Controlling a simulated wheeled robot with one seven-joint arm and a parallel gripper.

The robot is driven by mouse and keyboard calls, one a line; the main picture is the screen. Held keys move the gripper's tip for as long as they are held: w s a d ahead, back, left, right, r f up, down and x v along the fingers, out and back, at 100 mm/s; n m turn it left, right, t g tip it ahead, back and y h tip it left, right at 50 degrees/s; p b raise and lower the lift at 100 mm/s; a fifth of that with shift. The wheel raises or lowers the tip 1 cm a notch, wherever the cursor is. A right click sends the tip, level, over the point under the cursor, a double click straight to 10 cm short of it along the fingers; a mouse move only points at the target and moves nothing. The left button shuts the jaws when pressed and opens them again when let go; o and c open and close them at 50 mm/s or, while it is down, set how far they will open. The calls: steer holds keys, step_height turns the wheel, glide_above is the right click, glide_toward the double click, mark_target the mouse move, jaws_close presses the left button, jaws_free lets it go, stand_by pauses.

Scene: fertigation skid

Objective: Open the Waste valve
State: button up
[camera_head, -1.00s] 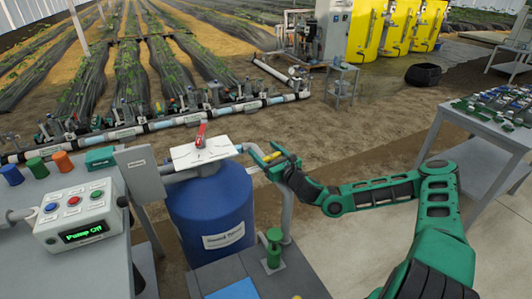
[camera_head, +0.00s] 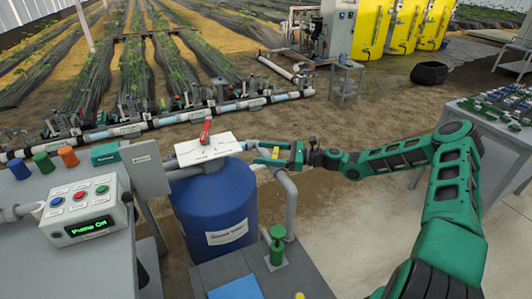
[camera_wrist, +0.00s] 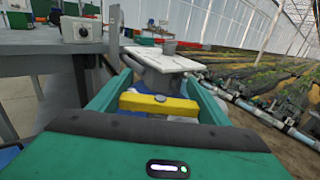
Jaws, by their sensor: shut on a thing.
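A yellow valve handle (camera_head: 275,153) is on the grey pipe to the right of the blue filter tank (camera_head: 213,205). My gripper (camera_head: 272,153) reaches it from the right. In the wrist view, my green fingers (camera_wrist: 158,101) lie on both sides of the yellow handle (camera_wrist: 170,107) and are shut on it. No label naming this handle as the Waste valve can be read. A separate red lever (camera_head: 206,131) stands on the white plate (camera_head: 208,149) on top of the tank, apart from my gripper.
A control box (camera_head: 86,211) with coloured buttons and a green "Pump On" display is on the left table. A green post-like part (camera_head: 276,245) stands below my gripper. The grey pipe (camera_head: 291,205) bends down close to my fingers.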

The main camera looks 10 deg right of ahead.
steer(key=shift+s+n+g+y, duration=0.15)
steer(key=shift+s+n+g, duration=0.15)
steer(key=shift+n+g, duration=1.15)
steer(key=shift+s+n+g+y, duration=0.3)
steer(key=shift+n+g, duration=0.5)
steer(key=shift+g, duration=1.2)
steer(key=shift+s+n+g+y, duration=0.1)
steer(key=shift+s+n+g, duration=0.25)
steer(key=shift+n+g, duration=1.1)
steer(key=shift+g, duration=0.5)
steer(key=shift+r, duration=0.1)
steer(key=o, duration=0.9)
steer(key=shift+o, duration=0.8)
steer(key=shift+s, duration=0.1)
steer(key=v, duration=1.1)
steer(key=shift+a, duration=0.15)
